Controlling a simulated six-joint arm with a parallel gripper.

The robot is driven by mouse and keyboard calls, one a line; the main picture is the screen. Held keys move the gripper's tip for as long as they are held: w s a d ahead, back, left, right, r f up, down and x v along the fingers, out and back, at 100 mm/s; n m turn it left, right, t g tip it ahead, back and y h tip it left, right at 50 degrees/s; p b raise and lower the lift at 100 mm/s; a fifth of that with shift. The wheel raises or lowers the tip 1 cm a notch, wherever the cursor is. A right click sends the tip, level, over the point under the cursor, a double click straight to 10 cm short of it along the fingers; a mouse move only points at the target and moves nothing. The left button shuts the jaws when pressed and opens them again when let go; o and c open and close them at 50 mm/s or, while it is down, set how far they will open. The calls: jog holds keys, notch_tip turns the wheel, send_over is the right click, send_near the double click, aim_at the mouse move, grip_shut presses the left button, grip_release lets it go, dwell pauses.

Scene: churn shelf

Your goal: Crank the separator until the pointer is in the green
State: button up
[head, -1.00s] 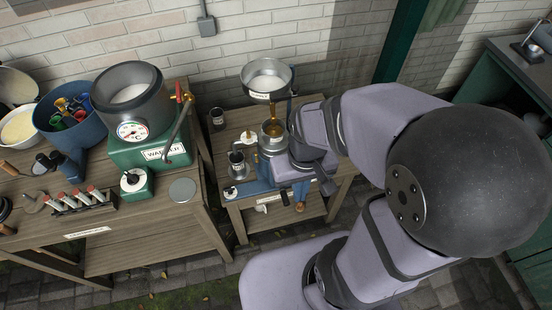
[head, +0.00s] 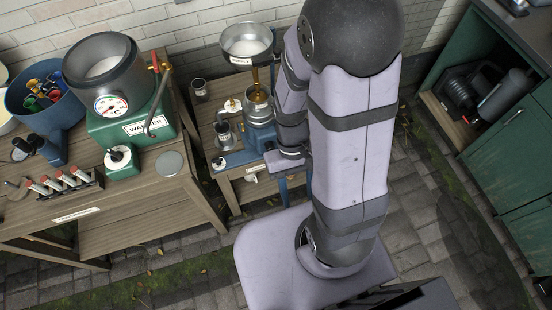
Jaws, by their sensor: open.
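The separator (head: 261,137) stands on the small wooden table against the wall. It has a blue-grey body, a metal drum and a brass column under a wide metal supply bowl (head: 246,42). My gripper (head: 287,163) is low beside the separator's right side, partly hidden by my arm. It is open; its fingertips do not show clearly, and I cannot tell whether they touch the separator. The crank cannot be made out behind my arm. I cannot see the separator's pointer or a green zone.
A green warmer (head: 134,130) with a round dial stands on the left wooden bench (head: 130,205). A metal cup (head: 224,132) stands left of the separator. A dark cup (head: 199,90) stands behind it. Green cabinets (head: 500,140) stand at right.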

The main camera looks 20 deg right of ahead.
notch_tip(320, 180, down, 16)
jog(key=w+f+b, duration=0.1)
jog(key=w+t, duration=0.2)
jog(key=w, duration=0.4)
jog(key=w+d+f+t, duration=0.1)
jog(key=w+t, duration=0.1)
jog(key=w, duration=0.4)
jog(key=w+f+t, duration=0.1)
jog(key=w+t, duration=0.2)
jog(key=w, duration=0.4)
jog(key=shift+w+d, duration=0.1)
jog(key=shift+d, duration=0.1)
jog(key=shift+f, duration=0.25)
jog(key=shift+b+x, duration=3.45)
jog(key=shift+x, duration=0.5)
jog(key=shift+f, duration=0.3)
